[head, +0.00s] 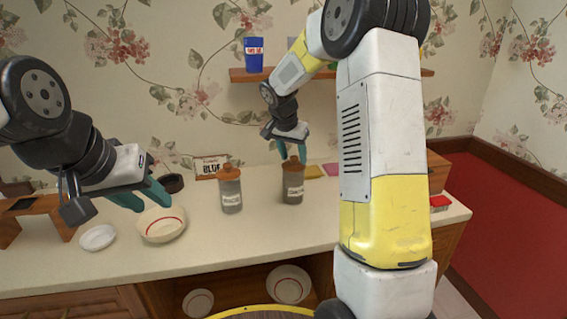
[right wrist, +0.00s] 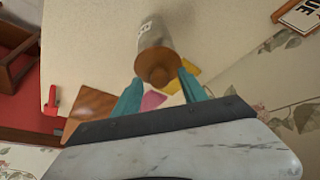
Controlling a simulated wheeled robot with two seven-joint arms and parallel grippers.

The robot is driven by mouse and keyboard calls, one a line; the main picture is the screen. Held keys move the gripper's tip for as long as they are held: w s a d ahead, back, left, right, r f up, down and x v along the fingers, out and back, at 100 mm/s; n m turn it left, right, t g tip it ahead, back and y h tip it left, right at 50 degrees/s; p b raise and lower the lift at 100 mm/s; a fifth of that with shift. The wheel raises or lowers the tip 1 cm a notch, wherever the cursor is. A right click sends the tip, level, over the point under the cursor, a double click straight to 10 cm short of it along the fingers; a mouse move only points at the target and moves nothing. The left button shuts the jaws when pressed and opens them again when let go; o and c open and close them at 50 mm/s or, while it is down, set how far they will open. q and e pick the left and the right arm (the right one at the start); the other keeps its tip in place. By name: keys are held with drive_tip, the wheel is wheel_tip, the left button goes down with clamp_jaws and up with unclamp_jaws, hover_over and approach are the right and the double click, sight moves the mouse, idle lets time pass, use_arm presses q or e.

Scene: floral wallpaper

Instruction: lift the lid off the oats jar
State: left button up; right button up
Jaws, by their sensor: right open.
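Two grey jars with brown lids stand on the counter, one on the left (head: 230,192) and one on the right (head: 293,186). Their label text is too small to read, so I cannot tell which holds oats. My right gripper (head: 293,154) is open just above the right jar, its teal fingertips around the lid's knob. In the right wrist view, that jar's brown lid (right wrist: 158,66) lies between the open fingertips (right wrist: 160,82), with no clear grip. My left gripper (head: 146,200) is open and empty above a bowl at the left.
A white bowl with a red ring (head: 160,228) and a small white dish (head: 98,238) sit at the counter's left. A dark bowl (head: 172,183) and a sign (head: 211,167) are behind. The counter front between is clear.

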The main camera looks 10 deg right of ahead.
sight(295, 156)
drive_tip(key=shift+c, duration=0.4)
clamp_jaws()
drive_tip(key=shift+r, duration=0.5)
drive_tip(key=v, duration=0.2)
drive_tip(key=shift+s+d+r, duration=0.1)
drive_tip(key=shift+r, duration=0.35)
drive_tip(key=s+a+r, duration=0.1)
drive_tip(key=s+r, duration=0.1)
drive_tip(key=s, duration=0.5)
drive_tip(key=s+a+r, duration=0.1)
drive_tip(key=s+r, duration=0.2)
drive_tip(key=s, duration=0.5)
drive_tip(key=shift+a, duration=0.35)
